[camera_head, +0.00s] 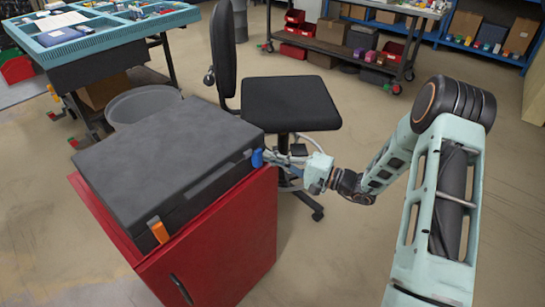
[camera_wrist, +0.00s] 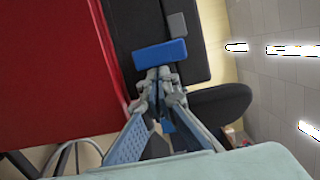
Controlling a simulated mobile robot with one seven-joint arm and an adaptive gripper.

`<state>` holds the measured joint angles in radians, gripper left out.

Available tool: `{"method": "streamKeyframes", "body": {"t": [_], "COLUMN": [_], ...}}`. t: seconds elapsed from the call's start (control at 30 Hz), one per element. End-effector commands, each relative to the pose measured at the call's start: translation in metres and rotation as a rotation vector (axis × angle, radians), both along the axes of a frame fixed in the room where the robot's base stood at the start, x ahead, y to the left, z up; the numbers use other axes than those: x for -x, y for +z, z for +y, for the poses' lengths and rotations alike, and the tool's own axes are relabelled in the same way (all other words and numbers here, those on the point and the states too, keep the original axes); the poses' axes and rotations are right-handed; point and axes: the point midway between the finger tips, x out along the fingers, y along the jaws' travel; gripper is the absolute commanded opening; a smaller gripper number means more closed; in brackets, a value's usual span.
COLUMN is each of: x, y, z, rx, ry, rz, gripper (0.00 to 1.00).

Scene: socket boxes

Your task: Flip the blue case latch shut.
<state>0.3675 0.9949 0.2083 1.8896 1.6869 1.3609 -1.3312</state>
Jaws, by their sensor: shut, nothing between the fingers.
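The dark grey case (camera_head: 165,150) lies with its lid down on a red cabinet. Its blue latch (camera_head: 257,158) is on the front side near the right corner; an orange latch (camera_head: 158,230) is near the other end. My gripper (camera_head: 272,157) is shut and empty, just right of the blue latch. In the wrist view the blue latch (camera_wrist: 160,54) lies directly ahead of the shut fingertips (camera_wrist: 157,73), touching or nearly so. The latch stands out from the case side; its exact angle is hard to tell.
The red cabinet (camera_head: 225,240) stands under the case. A black chair (camera_head: 290,103) is close behind my gripper. A grey bin (camera_head: 145,103) and a blue-topped workbench (camera_head: 115,35) are at the back left. Open floor lies right of the cabinet.

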Motion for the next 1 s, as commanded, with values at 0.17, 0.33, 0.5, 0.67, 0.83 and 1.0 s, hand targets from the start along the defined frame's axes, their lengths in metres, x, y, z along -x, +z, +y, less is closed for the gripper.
{"method": "streamKeyframes", "body": {"t": [0.17,0.33,0.5,0.67,0.83,1.0], "x": [0.016,0.026,0.027,0.027,0.020,0.001], "y": [-0.001,0.000,0.000,0.000,-0.002,-0.005], "z": [0.013,0.020,0.021,0.021,0.014,-0.006], "rx": [-0.002,-0.001,-0.001,-0.001,0.001,0.002], "ry": [0.000,0.000,0.003,0.005,0.004,0.002], "rz": [0.004,0.002,0.002,0.002,-0.002,-0.004], "gripper": [0.00,0.00,0.00,0.00,0.00,0.00]}}
